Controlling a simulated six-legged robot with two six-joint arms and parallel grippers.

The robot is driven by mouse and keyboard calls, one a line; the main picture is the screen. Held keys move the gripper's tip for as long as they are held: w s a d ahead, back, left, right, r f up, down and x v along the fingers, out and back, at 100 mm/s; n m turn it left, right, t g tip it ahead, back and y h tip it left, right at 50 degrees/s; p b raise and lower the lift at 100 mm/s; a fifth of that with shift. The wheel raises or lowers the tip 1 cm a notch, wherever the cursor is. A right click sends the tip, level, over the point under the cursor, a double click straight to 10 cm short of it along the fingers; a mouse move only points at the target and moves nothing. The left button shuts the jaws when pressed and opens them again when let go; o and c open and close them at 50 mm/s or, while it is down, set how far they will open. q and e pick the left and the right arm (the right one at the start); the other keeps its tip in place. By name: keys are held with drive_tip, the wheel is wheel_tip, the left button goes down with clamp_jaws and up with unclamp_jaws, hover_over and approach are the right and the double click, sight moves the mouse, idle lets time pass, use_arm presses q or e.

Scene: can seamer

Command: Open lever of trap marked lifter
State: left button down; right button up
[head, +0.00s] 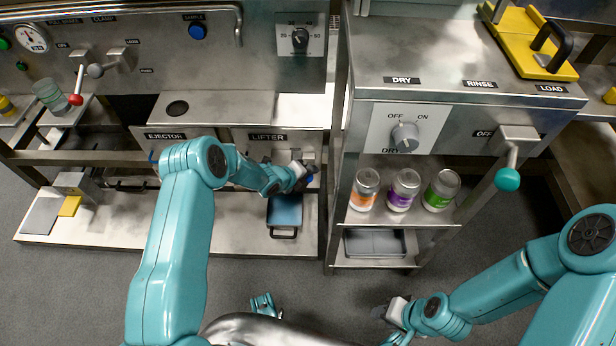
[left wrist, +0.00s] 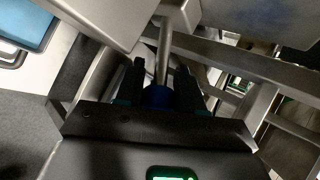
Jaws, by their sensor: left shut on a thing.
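The trap marked LIFTER (head: 267,137) is on the front of the steel machine, right of the EJECTOR label. My left gripper (head: 302,174) is at the lever below and right of that label. In the left wrist view the lever (left wrist: 164,55) is a steel rod with a blue knob (left wrist: 158,96) at its end. My left gripper (left wrist: 160,92) is shut on the blue knob, with a dark finger on each side. In the head view the knob (head: 309,178) is mostly hidden by the gripper. My right gripper (head: 385,310) is low at the front right; its fingers are unclear.
A blue container with a handle (head: 285,212) sits below the lifter on the steel base; it also shows in the left wrist view (left wrist: 30,25). The steel cabinet (head: 338,150) stands close to the right, with several cans (head: 404,190) on its shelf. Open floor lies in front.

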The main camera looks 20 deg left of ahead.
idle(0.5)
use_arm(q)
drive_tip(key=c, duration=0.8)
unclamp_jaws()
drive_tip(key=shift+r, duration=0.1)
drive_tip(key=p+v, duration=0.4)
drive_tip(key=v, duration=1.2)
drive_tip(key=shift+a+r+p, duration=0.15)
drive_tip(key=shift+a+p, duration=0.05)
drive_tip(key=shift+p, duration=0.2)
